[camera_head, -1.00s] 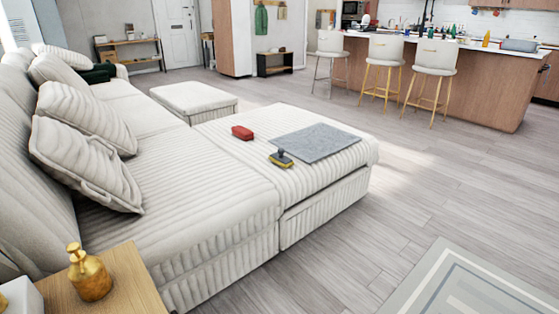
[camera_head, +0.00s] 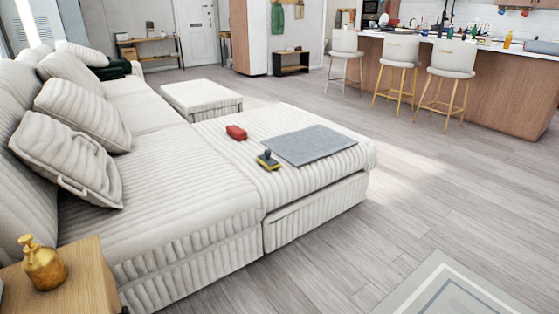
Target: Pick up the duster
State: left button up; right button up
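A small yellow-and-black tool with an upright dark knob handle (camera_head: 268,160) sits on the chaise end of the white ribbed sofa (camera_head: 190,215). A small red block-like object (camera_head: 236,132) lies behind it and to the left. Either could be the duster; at this size I cannot tell which. A grey flat cloth or mat (camera_head: 312,145) lies just right of the yellow-and-black tool on the same cushion. Neither of my grippers is in view.
A wooden side table (camera_head: 85,285) with a gold bottle (camera_head: 43,265) stands at the near left. Pillows (camera_head: 65,160) line the sofa back. An ottoman (camera_head: 202,98) stands beyond. Bar stools (camera_head: 395,60) front the kitchen island (camera_head: 490,85). Open wood floor (camera_head: 430,190) and a rug (camera_head: 450,290) lie right.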

aim_at(264, 160)
jog(key=i+l+u, duration=0.15)
jog(key=l, duration=0.2)
jog(key=i+l+u, duration=0.15)
jog(key=l, duration=0.25)
jog(key=i+l+u, duration=0.15)
jog(key=i+l, duration=0.15)
jog(key=i+l+u, duration=0.1)
jog(key=i+u, duration=0.15)
jog(key=i, duration=0.3)
jog(key=i+l+u, duration=0.2)
jog(key=i, duration=0.3)
